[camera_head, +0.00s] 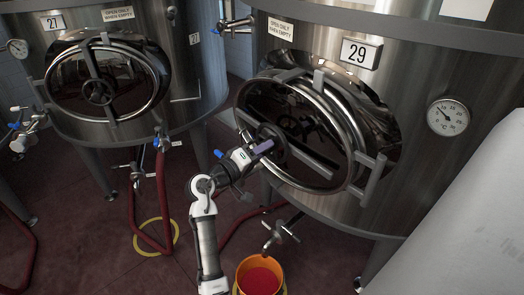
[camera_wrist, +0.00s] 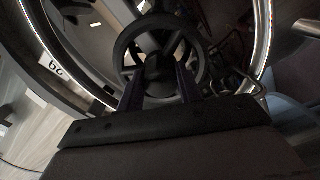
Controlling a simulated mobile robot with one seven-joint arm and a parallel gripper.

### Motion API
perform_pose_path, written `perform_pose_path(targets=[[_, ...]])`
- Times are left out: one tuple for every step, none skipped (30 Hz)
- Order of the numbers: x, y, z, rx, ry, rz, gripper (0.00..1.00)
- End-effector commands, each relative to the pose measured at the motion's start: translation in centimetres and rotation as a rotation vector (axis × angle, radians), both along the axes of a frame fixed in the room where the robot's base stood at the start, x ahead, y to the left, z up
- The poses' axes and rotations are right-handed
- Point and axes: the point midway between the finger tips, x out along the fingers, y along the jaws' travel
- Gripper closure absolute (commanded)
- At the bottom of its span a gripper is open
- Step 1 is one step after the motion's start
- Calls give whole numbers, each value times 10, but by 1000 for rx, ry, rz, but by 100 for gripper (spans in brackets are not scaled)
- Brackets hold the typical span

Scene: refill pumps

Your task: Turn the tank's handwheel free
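The tank marked 29 (camera_head: 414,75) has an oval manway door (camera_head: 318,170) with a dark handwheel on its front. In the head view my gripper (camera_head: 264,146) is at the left part of this door and covers part of the handwheel. In the wrist view the round, spoked handwheel (camera_wrist: 121,50) lies straight ahead. My gripper's two dark fingers (camera_wrist: 160,88) stand apart, one on each side of the wheel's lower middle, with the hub region between them. Whether the fingers touch the wheel I cannot tell. The door looks closed against the tank.
An orange bucket (camera_head: 259,277) with red contents stands on the floor below the tank. An outlet valve (camera_head: 279,234) sticks out above it. Red hoses (camera_head: 163,205) run along the floor.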

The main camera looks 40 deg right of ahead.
Motion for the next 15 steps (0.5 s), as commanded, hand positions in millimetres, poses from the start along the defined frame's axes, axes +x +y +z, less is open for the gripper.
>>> perform_pose_path(targets=[[1, 0, 0, -1, -1, 2, 60], [0, 0, 0, -1, -1, 2, 56], [0, 0, 0, -1, -1, 2, 50], [0, 0, 0, -1, -1, 2, 46], [0, 0, 0, -1, -1, 2, 43], [0, 0, 0, 0, -1, 1, 43], [0, 0, 0, 0, -1, 1, 43], [0, 0, 0, 0, -1, 1, 43], [0, 0, 0, 0, -1, 1, 43], [0, 0, 0, 0, -1, 1, 43], [0, 0, 0, 0, -1, 1, 43], [0, 0, 0, 0, -1, 1, 43], [0, 1, 0, 0, -1, 1, 43], [0, 2, 0, 0, -1, 1, 43], [0, 4, -1, -1, -1, 2, 43]])
